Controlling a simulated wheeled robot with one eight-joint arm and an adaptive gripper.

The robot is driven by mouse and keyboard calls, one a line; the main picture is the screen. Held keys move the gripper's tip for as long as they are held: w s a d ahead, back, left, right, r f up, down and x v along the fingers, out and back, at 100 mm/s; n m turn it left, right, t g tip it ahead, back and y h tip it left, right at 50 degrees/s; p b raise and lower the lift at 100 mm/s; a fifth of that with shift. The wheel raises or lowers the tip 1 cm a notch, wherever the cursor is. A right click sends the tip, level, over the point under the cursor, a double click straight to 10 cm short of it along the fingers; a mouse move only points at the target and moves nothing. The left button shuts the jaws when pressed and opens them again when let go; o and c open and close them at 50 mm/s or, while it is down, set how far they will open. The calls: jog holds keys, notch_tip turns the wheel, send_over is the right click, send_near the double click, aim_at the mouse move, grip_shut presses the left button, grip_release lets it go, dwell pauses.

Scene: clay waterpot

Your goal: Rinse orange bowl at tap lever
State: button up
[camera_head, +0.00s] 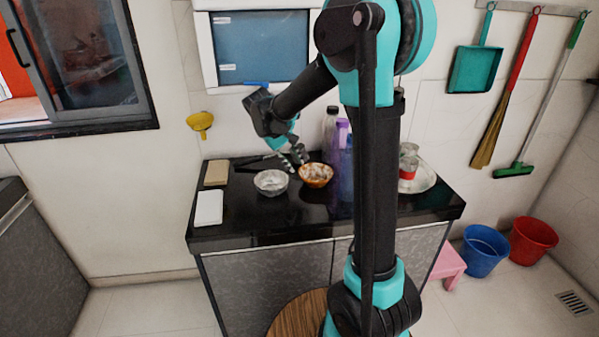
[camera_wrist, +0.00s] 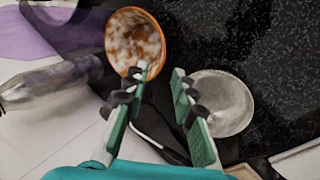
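The orange bowl (camera_head: 316,176), pale and stained inside, sits upright on the black counter. It also shows at the upper left of the wrist view (camera_wrist: 135,40). My gripper (camera_head: 297,156) is just behind the bowls in the head view. In the wrist view my gripper (camera_wrist: 160,74) is open, with dark counter between its fingers. One fingertip overlaps the orange bowl's rim in the picture; I cannot tell if they touch. A small blue piece (camera_head: 256,84) under the wall unit may be the tap lever.
A grey-white bowl (camera_head: 271,183) stands left of the orange one, close to the other finger. Bottles (camera_head: 330,125) and a purple jug (camera_head: 341,135) stand behind to the right. A white box (camera_head: 208,208) lies at the left. The counter's front (camera_head: 275,225) is clear.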

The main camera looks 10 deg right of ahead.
jog(key=s+d+f+m+y, duration=0.1)
jog(key=s+d+f, duration=0.1)
jog(key=s, duration=0.6)
jog(key=s+d+f+m+t+y, duration=0.1)
jog(key=s+f, duration=0.3)
jog(key=s, duration=0.5)
jog(key=s+d+f+m+t+y, duration=0.1)
jog(key=s+d+f+m+y, duration=0.1)
jog(key=s, duration=0.6)
notch_tip(320, 180, down, 2)
jog(key=shift+s+d+m+y, duration=0.2)
jog(key=shift+d+m+y, duration=0.15)
jog(key=shift+d, duration=0.4)
jog(key=o, duration=0.3)
jog(key=shift+c, duration=0.6)
